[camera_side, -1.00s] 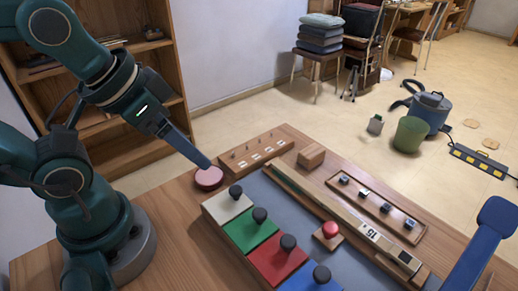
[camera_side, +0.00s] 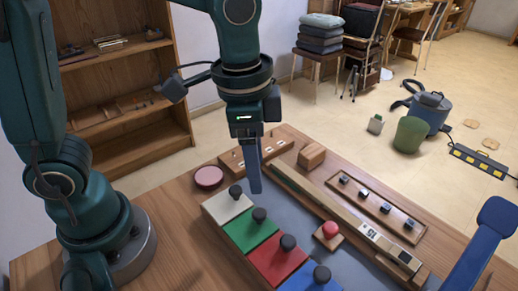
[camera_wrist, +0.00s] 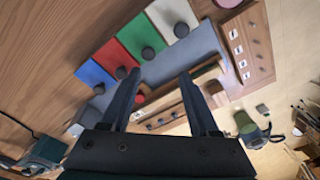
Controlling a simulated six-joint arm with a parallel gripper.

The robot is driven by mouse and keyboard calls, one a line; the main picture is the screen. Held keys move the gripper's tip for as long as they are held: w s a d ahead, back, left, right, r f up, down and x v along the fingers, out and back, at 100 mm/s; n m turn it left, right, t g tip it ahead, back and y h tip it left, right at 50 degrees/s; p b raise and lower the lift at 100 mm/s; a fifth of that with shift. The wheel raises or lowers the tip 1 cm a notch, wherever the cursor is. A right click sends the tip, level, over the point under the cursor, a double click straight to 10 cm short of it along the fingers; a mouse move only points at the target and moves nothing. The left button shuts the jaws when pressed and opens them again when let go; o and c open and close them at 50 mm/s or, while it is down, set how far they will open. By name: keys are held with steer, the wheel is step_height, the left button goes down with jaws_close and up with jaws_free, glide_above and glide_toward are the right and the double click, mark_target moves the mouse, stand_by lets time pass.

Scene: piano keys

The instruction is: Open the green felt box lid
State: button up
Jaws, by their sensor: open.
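The green felt box lid (camera_side: 248,232) sits flat in a row of coloured lids, between the white and red ones, with a dark round knob (camera_side: 260,215) on top. It looks closed. In the wrist view the green lid (camera_wrist: 130,36) and its knob (camera_wrist: 148,53) lie ahead of the fingers, left of centre. My gripper (camera_side: 255,188) points down and hangs above the grey surface, near the white lid and apart from the green knob. In the wrist view my gripper (camera_wrist: 160,74) has its two fingers spread with nothing between them.
The white lid (camera_side: 223,208), red lid (camera_side: 272,262) and blue lid (camera_side: 305,284) have similar knobs. A red button (camera_side: 331,229), a long wooden rail (camera_side: 320,205) and a wooden block (camera_side: 311,155) lie to the right. A pink disc (camera_side: 208,177) is at the left.

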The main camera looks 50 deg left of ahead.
mark_target(260, 212)
steer(key=f, duration=0.1)
steer(key=d+f, duration=0.1)
steer(key=f+g, duration=0.1)
steer(key=shift+s+d+m, duration=0.3)
steer(key=shift+d+m, duration=0.05)
steer(key=shift+m, duration=0.05)
steer(key=shift+f, duration=2.45)
jaws_close()
